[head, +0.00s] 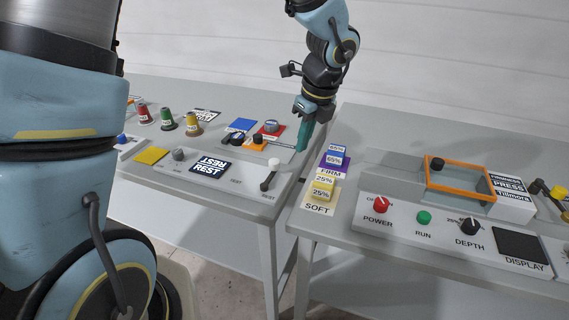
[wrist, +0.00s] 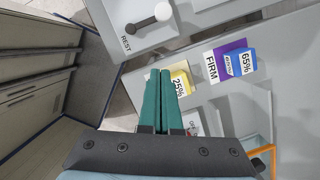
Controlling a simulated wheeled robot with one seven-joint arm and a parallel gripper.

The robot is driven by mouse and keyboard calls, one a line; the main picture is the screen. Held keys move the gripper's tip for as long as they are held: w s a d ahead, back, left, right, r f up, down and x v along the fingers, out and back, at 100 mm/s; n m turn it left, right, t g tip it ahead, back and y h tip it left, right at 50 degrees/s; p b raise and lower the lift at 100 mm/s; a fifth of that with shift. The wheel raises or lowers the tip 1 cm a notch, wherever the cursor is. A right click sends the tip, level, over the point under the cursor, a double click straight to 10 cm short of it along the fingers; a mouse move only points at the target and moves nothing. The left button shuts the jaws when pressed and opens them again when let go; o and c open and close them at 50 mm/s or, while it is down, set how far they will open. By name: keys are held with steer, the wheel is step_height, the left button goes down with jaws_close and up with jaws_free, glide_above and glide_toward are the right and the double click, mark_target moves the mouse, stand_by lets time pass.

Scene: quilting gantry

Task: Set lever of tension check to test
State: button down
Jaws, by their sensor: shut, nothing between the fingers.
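The tension check lever (head: 269,174) is on the sloped front panel at the right end of the left table. It has a white round end and a black end; the black end lies by a small REST label. The lever also shows at the top of the wrist view (wrist: 148,19), with REST printed beside the black end. My gripper (head: 301,148) is shut and empty, pointing down over the right end of the left table, behind and right of the lever. In the wrist view its green fingers (wrist: 160,73) are together, apart from the lever.
A panel with a red POWER knob (head: 380,204) and an orange frame (head: 460,164) lie further right. Colored spools (head: 167,122) stand at the left.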

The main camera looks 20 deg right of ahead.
mark_target(272, 162)
steer(key=w+f, duration=0.1)
steer(key=f, duration=0.2)
steer(key=w+a+f+p, duration=0.1)
steer(key=w+f, duration=0.1)
steer(key=f, duration=0.1)
steer(key=w+a+f+p, duration=0.1)
steer(key=w+f, duration=0.1)
steer(key=f, duration=0.1)
steer(key=shift+f, duration=0.2)
steer(key=shift+w+a+f, duration=0.15)
steer(key=shift+w+a, duration=0.05)
steer(key=shift+w, duration=0.35)
steer(key=shift+w+a+n+p, duration=0.15)
steer(key=shift+w+n+p, duration=0.2)
steer(key=shift+n, duration=0.35)
steer(key=shift+w+a+n+y, duration=0.25)
steer(key=shift+w+n+y, duration=0.2)
steer(key=shift+n, duration=0.55)
steer(key=n, duration=0.1)
steer(key=w+a+n, duration=0.1)
steer(key=shift+w+n+g+p, duration=0.15)
steer(key=shift+n+g+p, duration=0.15)
steer(key=shift+g+p, duration=0.1)
steer(key=shift+w+a+n+g+y, duration=0.25)
steer(key=shift+a+n, duration=0.2)
steer(key=shift+n, duration=0.65)
steer(key=shift+w+a+n+g+y, duration=0.1)
steer(key=shift+w+a+n+g, duration=0.25)
steer(key=shift+n, duration=0.75)
steer(key=shift+a, duration=0.2)
